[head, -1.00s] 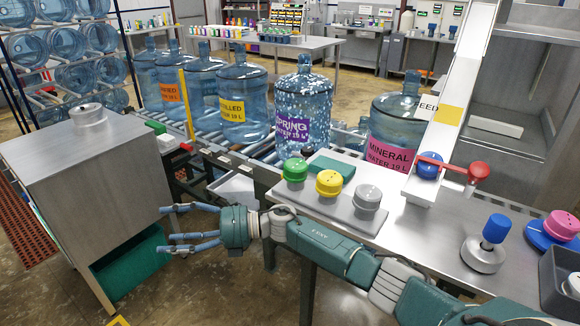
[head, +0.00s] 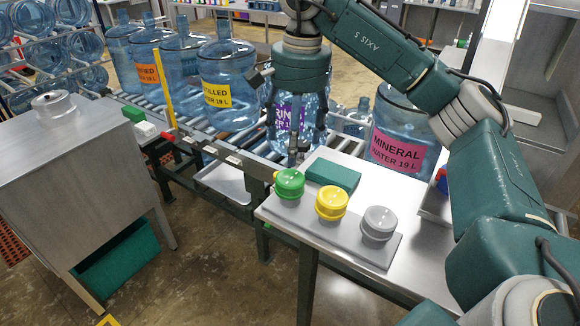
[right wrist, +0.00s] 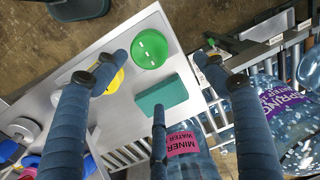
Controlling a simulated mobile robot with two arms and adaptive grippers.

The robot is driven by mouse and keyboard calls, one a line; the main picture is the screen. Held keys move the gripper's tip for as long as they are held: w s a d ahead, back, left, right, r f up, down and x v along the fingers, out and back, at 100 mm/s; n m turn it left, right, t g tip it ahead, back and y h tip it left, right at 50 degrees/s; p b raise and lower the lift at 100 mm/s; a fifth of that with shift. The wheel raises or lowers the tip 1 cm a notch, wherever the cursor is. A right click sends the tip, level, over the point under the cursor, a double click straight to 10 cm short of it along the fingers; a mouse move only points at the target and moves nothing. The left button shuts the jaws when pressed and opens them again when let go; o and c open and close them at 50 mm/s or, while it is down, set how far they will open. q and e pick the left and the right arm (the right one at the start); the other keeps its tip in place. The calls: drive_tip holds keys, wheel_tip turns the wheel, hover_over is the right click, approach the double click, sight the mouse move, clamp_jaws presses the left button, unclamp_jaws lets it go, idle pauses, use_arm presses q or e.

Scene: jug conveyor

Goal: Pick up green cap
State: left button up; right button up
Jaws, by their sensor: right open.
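The green cap (head: 289,184) sits at the left end of a grey tray (head: 360,241) on the metal table. A yellow cap (head: 331,203) and a grey cap (head: 379,223) stand in a row to its right. My right gripper (head: 296,150) points down, open and empty, above and just behind the green cap. In the right wrist view the green cap (right wrist: 150,48) lies between the spread fingers, near their tips and clear of them. One finger partly covers the yellow cap there. My left gripper is not in view.
A green block (head: 333,174) lies right behind the caps. Large water bottles stand on the roller conveyor (head: 226,152) behind; the spring bottle is partly hidden by my gripper. The mineral bottle (head: 397,137) stands near the right arm. A steel cabinet (head: 80,160) is at left.

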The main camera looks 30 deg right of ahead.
sight(291, 177)
drive_tip(key=shift+s+a+f, duration=0.8)
drive_tip(key=shift+s+f, duration=0.05)
drive_tip(key=shift+f, duration=0.05)
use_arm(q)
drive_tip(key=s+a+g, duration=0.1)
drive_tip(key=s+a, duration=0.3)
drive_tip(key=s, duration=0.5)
use_arm(e)
wheel_tip(291, 177, down, 2)
drive_tip(key=shift+s+f+p, duration=0.1)
drive_tip(key=shift+p, duration=0.25)
drive_tip(key=f, duration=0.1)
drive_tip(key=f+p, duration=0.1)
drive_tip(key=f, duration=0.1)
drive_tip(key=f+p, duration=0.1)
drive_tip(key=shift+w+f, duration=0.25)
drive_tip(key=shift+w, duration=0.05)
drive_tip(key=shift+f, duration=0.2)
drive_tip(key=shift+w+f, duration=0.1)
drive_tip(key=shift+f, duration=0.05)
drive_tip(key=shift+c, duration=1)
drive_tip(key=c, duration=0.4)
drive_tip(key=shift+c, duration=1.2)
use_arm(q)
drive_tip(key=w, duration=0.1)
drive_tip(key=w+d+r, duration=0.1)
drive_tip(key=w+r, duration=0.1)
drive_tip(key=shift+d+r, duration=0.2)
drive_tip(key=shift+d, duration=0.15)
